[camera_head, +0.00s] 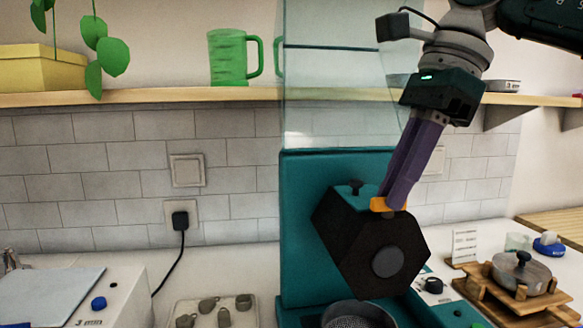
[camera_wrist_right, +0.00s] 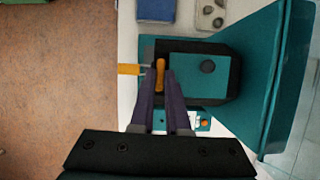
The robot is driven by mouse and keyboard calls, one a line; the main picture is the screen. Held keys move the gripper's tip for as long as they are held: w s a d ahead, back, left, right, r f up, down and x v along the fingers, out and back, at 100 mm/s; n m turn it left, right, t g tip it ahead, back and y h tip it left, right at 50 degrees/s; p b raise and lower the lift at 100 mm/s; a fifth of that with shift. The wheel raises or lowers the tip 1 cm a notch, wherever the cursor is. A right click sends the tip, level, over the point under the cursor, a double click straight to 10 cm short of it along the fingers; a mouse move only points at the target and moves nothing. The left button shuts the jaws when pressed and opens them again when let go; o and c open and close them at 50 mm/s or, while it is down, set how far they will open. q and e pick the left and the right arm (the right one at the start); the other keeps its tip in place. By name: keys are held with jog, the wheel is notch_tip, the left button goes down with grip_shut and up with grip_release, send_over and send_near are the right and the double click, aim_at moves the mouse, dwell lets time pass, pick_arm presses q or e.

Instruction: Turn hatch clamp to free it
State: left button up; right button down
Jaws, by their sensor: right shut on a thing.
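The hatch clamp is an orange piece (camera_head: 379,205) at the upper right edge of the black six-sided housing (camera_head: 345,240) on the teal machine (camera_head: 300,220). My right gripper (camera_head: 392,202) comes down onto it from above, tilted, with its purple fingers shut on it. A second orange piece (camera_wrist_right: 128,69) sticks out left of the fingers there. My left gripper is not in view.
A clear hopper (camera_head: 335,90) stands on the machine behind my right arm. A round dark pan (camera_head: 357,314) sits below the housing. A shelf (camera_head: 180,96) with a green mug (camera_head: 228,57) runs behind. A lidded pot (camera_head: 520,272) stands on a wooden rack at right.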

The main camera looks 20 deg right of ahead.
jog(key=shift+n, duration=0.4)
jog(key=c, duration=0.9)
grip_release()
jog(key=w+v, duration=0.1)
jog(key=v, duration=0.9)
jog(key=shift+s, duration=0.4)
